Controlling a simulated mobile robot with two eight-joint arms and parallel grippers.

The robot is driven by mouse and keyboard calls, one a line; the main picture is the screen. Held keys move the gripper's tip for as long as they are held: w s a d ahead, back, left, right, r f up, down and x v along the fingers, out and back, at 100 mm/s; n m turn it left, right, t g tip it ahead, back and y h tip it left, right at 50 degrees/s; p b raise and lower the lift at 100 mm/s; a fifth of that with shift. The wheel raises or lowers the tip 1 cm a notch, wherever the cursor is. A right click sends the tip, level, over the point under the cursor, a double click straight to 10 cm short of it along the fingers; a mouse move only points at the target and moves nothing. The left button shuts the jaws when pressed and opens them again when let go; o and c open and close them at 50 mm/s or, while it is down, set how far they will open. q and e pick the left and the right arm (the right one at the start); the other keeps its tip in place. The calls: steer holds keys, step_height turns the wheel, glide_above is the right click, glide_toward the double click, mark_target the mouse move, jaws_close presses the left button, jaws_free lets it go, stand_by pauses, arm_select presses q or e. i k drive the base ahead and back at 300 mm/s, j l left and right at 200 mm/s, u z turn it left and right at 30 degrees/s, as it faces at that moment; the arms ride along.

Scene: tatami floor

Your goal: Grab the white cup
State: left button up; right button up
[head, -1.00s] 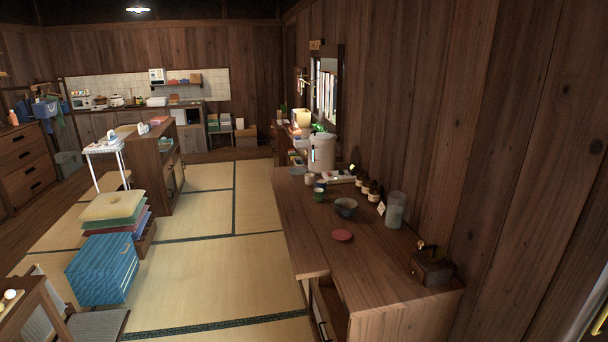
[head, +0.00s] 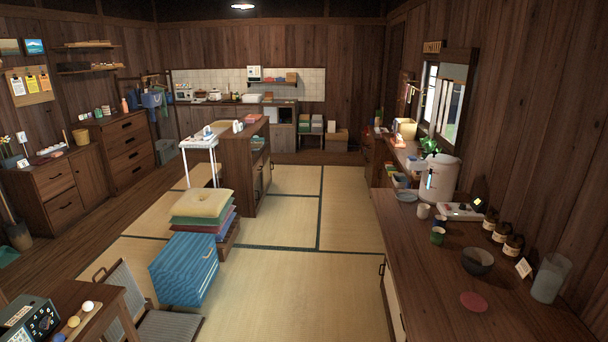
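A small white cup (head: 423,211) stands upright on the wooden counter (head: 410,262) at the right. It is in front of the large pale cylindrical container (head: 439,178) and left of a small white tray (head: 461,211). A green cup (head: 437,236) and a dark bluish cup (head: 440,222) stand just nearer to me. Neither of my grippers shows in the head view.
A dark bowl (head: 478,261), a red round mat (head: 473,302), several brown bottles (head: 501,234) and a glass cylinder (head: 549,278) occupy the counter. Left of it, the tatami floor (head: 290,275) is clear up to a blue box (head: 184,268) and stacked cushions (head: 202,205).

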mark_target(423, 212)
steer(key=i+j+z, duration=0.15)
steer(key=i, duration=0.65)
steer(key=i+j+z, duration=0.15)
steer(key=i, duration=0.6)
steer(key=i+z, duration=0.4)
steer(key=i, duration=0.3)
steer(key=i+j+z, duration=0.35)
steer(key=i, duration=0.35)
steer(key=i+l+z, duration=0.1)
steer(key=i+z, duration=0.45)
steer(key=i+l, duration=0.05)
